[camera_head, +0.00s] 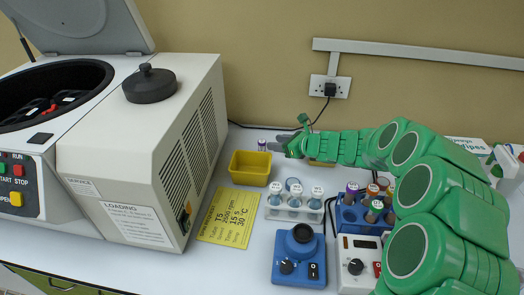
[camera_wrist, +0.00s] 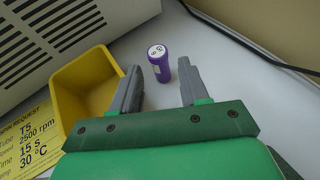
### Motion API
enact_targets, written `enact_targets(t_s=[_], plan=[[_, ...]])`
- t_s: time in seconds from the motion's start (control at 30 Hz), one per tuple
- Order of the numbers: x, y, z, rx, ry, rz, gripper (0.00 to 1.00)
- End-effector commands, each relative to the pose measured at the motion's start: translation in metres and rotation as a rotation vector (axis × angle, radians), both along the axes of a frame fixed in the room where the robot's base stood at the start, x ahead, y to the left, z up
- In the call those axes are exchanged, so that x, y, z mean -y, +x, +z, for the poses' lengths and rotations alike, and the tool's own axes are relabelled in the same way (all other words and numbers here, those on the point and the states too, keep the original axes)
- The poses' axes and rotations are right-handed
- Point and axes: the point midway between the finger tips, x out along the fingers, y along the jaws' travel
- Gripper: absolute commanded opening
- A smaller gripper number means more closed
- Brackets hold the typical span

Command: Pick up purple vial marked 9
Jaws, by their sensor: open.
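A purple vial (camera_wrist: 161,70) with a white marked top stands upright on the white bench; I cannot read its marking clearly. In the head view the vial (camera_head: 262,145) stands behind the yellow bin, near the wall. My gripper (camera_wrist: 159,74) is open and empty, with its grey fingers on either side of the vial, and gaps show on both sides. In the head view my gripper (camera_head: 272,147) reaches in from the right, just beside the vial.
A yellow bin (camera_wrist: 70,108) lies close to the left finger; it also shows in the head view (camera_head: 249,178). The vented centrifuge (camera_head: 150,150) stands left. A black cable (camera_wrist: 250,45) runs behind. A white rack (camera_head: 295,214) and blue rack (camera_head: 350,220) hold several vials in front.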

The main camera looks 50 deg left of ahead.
Motion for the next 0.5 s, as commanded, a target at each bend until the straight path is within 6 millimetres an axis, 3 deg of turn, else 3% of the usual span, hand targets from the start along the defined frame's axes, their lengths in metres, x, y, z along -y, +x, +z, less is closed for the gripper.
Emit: enact_targets(t_s=[0.5], plan=[[-0.042,-0.014,-0.021,0.000,-0.002,0.001,0.44]])
